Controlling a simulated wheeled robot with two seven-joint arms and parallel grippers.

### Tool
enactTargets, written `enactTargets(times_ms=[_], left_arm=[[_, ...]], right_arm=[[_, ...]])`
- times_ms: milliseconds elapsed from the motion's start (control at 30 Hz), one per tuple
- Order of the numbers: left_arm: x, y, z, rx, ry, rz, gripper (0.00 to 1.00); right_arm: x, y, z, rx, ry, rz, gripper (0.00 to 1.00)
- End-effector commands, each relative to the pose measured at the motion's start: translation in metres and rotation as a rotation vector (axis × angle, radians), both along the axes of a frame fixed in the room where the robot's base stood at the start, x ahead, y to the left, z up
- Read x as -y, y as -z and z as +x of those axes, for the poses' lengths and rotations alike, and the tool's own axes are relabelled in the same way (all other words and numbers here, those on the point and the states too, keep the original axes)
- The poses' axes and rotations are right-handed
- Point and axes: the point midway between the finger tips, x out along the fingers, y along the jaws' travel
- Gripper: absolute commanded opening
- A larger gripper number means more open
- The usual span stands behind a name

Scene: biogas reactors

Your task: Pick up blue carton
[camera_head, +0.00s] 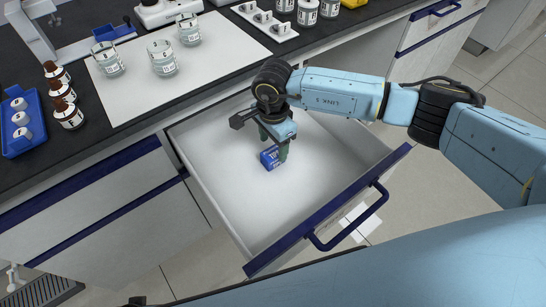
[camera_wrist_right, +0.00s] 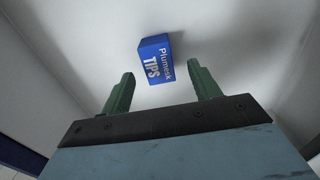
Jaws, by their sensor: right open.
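The blue carton (camera_head: 270,158) lies on the floor of the open white drawer (camera_head: 243,205). My right gripper (camera_head: 274,148) reaches down into the drawer, right at the carton in the head view. In the wrist view its two green fingertips (camera_wrist_right: 160,82) are spread apart and empty, with the carton ahead of them, between their lines. I cannot tell the exact gap between fingers and carton. My left gripper is not in view.
The drawer's front has a blue handle (camera_head: 350,224). The drawer walls stand around the gripper. The counter behind holds glass beakers (camera_head: 163,58) on a white mat, brown bottles (camera_head: 66,112) and a blue tray (camera_head: 22,122). The rest of the drawer floor is clear.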

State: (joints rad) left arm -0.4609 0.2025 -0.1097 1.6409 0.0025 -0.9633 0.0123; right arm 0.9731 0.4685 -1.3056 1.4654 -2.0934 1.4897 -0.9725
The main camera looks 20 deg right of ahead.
Motion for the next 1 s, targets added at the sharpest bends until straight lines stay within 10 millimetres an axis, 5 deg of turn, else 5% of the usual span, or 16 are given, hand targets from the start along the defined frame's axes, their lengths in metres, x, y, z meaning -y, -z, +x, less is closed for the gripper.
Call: enactTargets(times_ms=[233,567,933,1000], left_arm=[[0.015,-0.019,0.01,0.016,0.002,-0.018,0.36],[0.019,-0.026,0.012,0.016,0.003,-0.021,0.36],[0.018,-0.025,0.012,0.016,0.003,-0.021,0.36],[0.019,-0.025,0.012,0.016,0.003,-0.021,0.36]], right_arm=[[-0.001,0.037,-0.003,-0.002,0.001,0.0,0.62],[-0.001,0.043,-0.003,0.0,0.0,0.001,0.62],[-0.001,0.043,-0.003,0.0,0.0,0.001,0.16],[-0.001,0.042,-0.003,0.0,0.0,0.001,0.14]])
